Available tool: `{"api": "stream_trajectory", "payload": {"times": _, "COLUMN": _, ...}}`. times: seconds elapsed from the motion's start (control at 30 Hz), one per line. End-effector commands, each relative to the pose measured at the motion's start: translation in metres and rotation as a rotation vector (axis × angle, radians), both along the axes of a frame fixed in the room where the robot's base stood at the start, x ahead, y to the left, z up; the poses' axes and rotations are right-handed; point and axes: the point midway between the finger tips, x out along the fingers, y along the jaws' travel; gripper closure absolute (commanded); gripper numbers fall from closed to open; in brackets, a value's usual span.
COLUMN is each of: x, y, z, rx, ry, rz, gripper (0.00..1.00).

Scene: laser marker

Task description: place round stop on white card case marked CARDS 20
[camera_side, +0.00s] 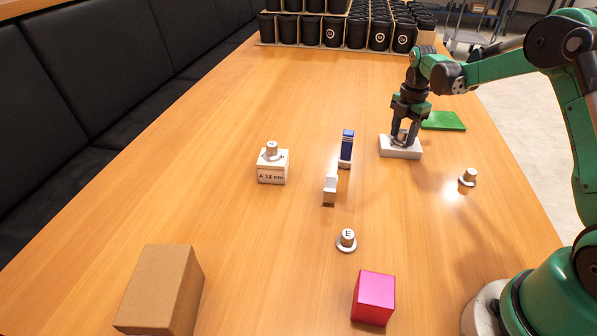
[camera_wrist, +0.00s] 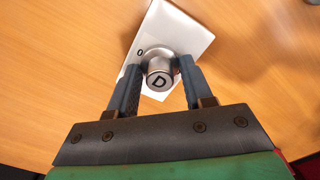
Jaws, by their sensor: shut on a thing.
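My gripper (camera_side: 405,137) points down over the white card case (camera_side: 401,152) at the back right of the table. In the wrist view my gripper (camera_wrist: 160,76) is shut on a metal round stop marked D (camera_wrist: 160,79). The stop is over the near part of the white card case (camera_wrist: 180,28), which covers little of the frame. Only a "0" of the case's marking shows beside the stop; the rest is hidden. I cannot tell whether the stop's base touches the case.
A green flat block (camera_side: 443,121) lies behind the case. A blue upright piece (camera_side: 346,146), a small white block (camera_side: 330,190), a white "A 12 cm" block (camera_side: 273,168) with a stop on top, stop E (camera_side: 346,240), another stop (camera_side: 468,177), a pink block (camera_side: 374,297) and a cardboard box (camera_side: 161,289) stand around.

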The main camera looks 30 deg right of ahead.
Motion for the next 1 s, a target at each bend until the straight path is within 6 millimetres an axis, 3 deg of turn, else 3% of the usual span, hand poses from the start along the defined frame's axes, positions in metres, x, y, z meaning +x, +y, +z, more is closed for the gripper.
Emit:
{"api": "stream_trajectory", "payload": {"times": 0.23, "x": 0.000, "y": 0.000, "z": -0.003, "rx": 0.000, "ry": 0.000, "rz": 0.000, "gripper": 1.00}}
{"api": "stream_trajectory", "payload": {"times": 0.27, "x": 0.000, "y": 0.000, "z": -0.002, "rx": 0.000, "ry": 0.000, "rz": 0.000, "gripper": 0.46}}
{"api": "stream_trajectory", "payload": {"times": 0.33, "x": 0.000, "y": 0.000, "z": -0.002, "rx": 0.000, "ry": 0.000, "rz": 0.000, "gripper": 0.26}}
{"api": "stream_trajectory", "payload": {"times": 0.37, "x": 0.000, "y": 0.000, "z": -0.002, "rx": 0.000, "ry": 0.000, "rz": 0.000, "gripper": 0.23}}
{"api": "stream_trajectory", "payload": {"times": 0.73, "x": 0.000, "y": 0.000, "z": 0.004, "rx": 0.000, "ry": 0.000, "rz": 0.000, "gripper": 0.23}}
{"api": "stream_trajectory", "payload": {"times": 0.87, "x": 0.000, "y": 0.000, "z": 0.023, "rx": 0.000, "ry": 0.000, "rz": 0.000, "gripper": 0.23}}
{"api": "stream_trajectory", "payload": {"times": 1.0, "x": 0.000, "y": 0.000, "z": 0.056, "rx": 0.000, "ry": 0.000, "rz": 0.000, "gripper": 0.23}}
